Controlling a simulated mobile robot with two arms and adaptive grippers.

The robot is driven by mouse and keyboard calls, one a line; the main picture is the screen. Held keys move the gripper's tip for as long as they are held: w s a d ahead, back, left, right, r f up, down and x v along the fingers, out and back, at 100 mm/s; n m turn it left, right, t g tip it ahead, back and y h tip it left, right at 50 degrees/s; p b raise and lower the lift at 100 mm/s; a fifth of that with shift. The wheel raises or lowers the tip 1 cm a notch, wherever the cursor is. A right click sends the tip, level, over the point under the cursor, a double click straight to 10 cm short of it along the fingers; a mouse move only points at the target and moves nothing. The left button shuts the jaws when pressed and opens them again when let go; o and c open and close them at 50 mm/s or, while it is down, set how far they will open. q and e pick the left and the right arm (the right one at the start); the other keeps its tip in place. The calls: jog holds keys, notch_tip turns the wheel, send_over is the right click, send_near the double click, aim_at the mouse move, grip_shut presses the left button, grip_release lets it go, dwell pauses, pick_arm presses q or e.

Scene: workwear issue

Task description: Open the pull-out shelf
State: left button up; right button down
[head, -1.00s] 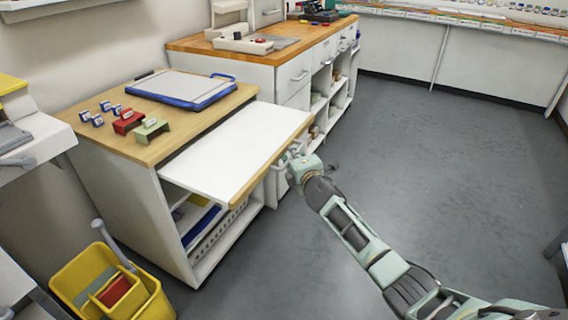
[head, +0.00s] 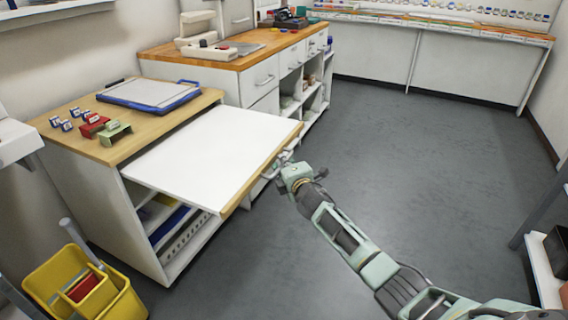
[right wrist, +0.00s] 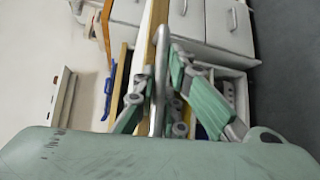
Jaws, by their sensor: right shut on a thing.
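The pull-out shelf (head: 212,153) is a white board with a wooden front edge. It sticks far out of the low cabinet (head: 144,227), under its wooden top, in the head view. My right gripper (head: 283,162) is at the shelf's front edge. In the right wrist view my right gripper (right wrist: 156,100) has its fingers on both sides of a grey metal bar handle (right wrist: 160,72) and is shut on it. The handle runs along the shelf's wooden edge (right wrist: 150,45). My left gripper is not in view.
A blue-edged board (head: 150,94), a red block (head: 93,125) and a green block (head: 116,133) sit on the cabinet top. A yellow bucket (head: 117,305) stands on the floor at lower left. The grey floor (head: 420,170) on the right is clear.

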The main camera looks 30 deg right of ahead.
jog(key=c, duration=1.9)
grip_release()
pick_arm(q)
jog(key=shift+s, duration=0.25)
pick_arm(e)
jog(key=shift+o, duration=0.4)
jog(key=s+a+r, duration=0.1)
jog(key=s, duration=1)
jog(key=shift+s+a+r, duration=0.3)
jog(key=shift+s+r, duration=0.1)
